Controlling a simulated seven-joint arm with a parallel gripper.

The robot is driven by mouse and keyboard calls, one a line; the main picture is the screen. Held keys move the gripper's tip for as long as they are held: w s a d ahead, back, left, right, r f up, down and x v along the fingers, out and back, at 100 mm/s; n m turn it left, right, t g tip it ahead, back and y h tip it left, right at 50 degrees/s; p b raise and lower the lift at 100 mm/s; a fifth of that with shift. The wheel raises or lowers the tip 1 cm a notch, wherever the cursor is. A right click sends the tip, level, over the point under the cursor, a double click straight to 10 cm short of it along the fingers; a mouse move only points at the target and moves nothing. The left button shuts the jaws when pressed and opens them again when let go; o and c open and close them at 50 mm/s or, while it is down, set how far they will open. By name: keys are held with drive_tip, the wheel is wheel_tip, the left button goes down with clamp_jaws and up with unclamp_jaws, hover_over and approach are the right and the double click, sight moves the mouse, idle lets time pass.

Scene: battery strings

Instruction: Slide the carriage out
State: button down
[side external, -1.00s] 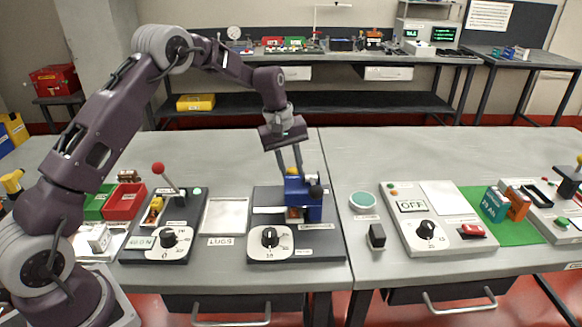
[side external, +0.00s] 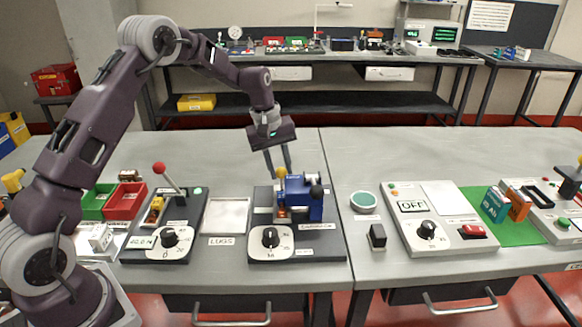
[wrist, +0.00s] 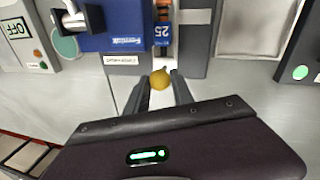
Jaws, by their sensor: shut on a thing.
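The blue machine (side external: 303,196) stands on a dark base plate (side external: 325,245), with a black knob on its right side. It also shows at the top of the wrist view (wrist: 112,30). The carriage (wrist: 162,38) carries a blue "25" label and an orange part, and sits beside the machine body. Its yellow ball knob (wrist: 160,79) shows between my fingertips; it also shows in the side view (side external: 281,173). My gripper (side external: 277,164) is shut on the yellow knob, coming down from above. The lower carriage is partly hidden in the side view.
A dial panel (side external: 270,243) is in front of the machine. An empty LUGS tray (side external: 228,216) and a lever station with a red ball (side external: 158,168) stand to the left. A green round pad (side external: 364,201) and black block (side external: 377,236) are to the right.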

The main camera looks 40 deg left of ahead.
drive_tip(key=s+a, duration=0.3)
drive_tip(key=shift+a, duration=0.15)
drive_tip(key=c, duration=1.1)
unclamp_jaws()
drive_tip(key=shift+s, duration=0.1)
drive_tip(key=shift+c, duration=0.2)
drive_tip(key=shift+o, duration=0.2)
drive_tip(key=shift+r, duration=0.25)
wheel_tip(320, 180, up, 6)
drive_tip(key=s, duration=0.1)
drive_tip(key=shift+a+r, duration=0.25)
drive_tip(key=shift+a, duration=0.1)
